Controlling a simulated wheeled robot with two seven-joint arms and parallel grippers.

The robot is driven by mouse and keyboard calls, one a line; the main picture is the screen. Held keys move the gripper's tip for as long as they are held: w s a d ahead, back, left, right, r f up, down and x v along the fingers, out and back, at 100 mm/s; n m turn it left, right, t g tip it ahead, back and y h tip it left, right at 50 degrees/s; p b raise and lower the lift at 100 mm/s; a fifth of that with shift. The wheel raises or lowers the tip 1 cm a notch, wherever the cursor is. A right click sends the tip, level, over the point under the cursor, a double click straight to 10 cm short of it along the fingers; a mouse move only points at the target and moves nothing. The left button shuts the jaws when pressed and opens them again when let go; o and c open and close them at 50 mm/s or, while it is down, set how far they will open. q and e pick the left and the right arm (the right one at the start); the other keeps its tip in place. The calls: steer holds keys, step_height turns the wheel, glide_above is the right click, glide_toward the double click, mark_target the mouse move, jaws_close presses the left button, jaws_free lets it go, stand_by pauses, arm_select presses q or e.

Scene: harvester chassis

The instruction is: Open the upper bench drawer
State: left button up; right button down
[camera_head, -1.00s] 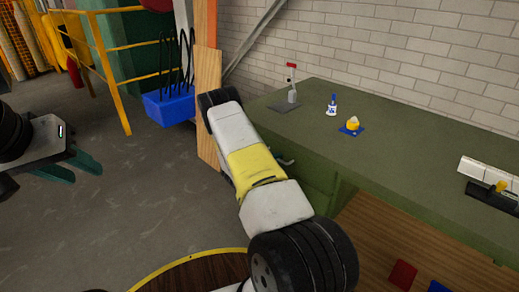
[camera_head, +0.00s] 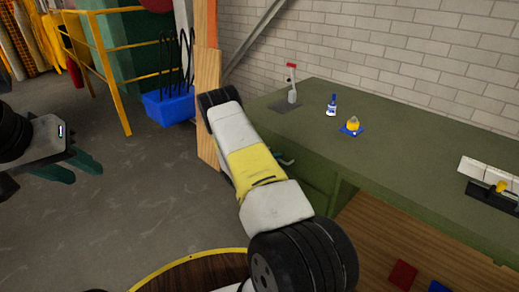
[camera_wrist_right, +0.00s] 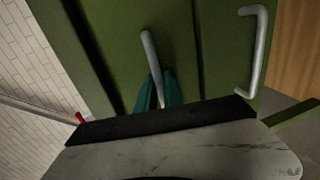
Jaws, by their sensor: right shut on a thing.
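The green bench (camera_head: 400,150) stands at the right in the head view. In the right wrist view, turned on its side, the upper drawer front (camera_wrist_right: 178,60) lies near the bench top, with a grey bar handle (camera_wrist_right: 149,50). My right gripper (camera_wrist_right: 156,90) is shut on this handle, its teal fingers on either side of the bar. Dark gaps run along both edges of the drawer front; I cannot tell how far it stands out. My left gripper (camera_head: 76,168) is open and empty, away from the bench.
A second drawer handle (camera_wrist_right: 258,55) sits beside the held one. On the bench are a blue-and-white bottle (camera_head: 332,106), a yellow item (camera_head: 353,124) and a red-topped tool (camera_head: 292,85). A blue bin (camera_head: 168,107) and yellow railing (camera_head: 110,75) stand behind. The floor at left is clear.

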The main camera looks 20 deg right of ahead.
stand_by(0.5)
steer(key=f+v, duration=0.2)
steer(key=v, duration=1.1)
steer(key=a+f+v, duration=0.1)
steer(key=f+v, duration=0.2)
steer(key=v, duration=1)
steer(key=shift+s+a+f, duration=0.2)
steer(key=shift+s+f, duration=0.15)
steer(key=shift+s, duration=0.15)
steer(key=c, duration=1.8)
jaws_free()
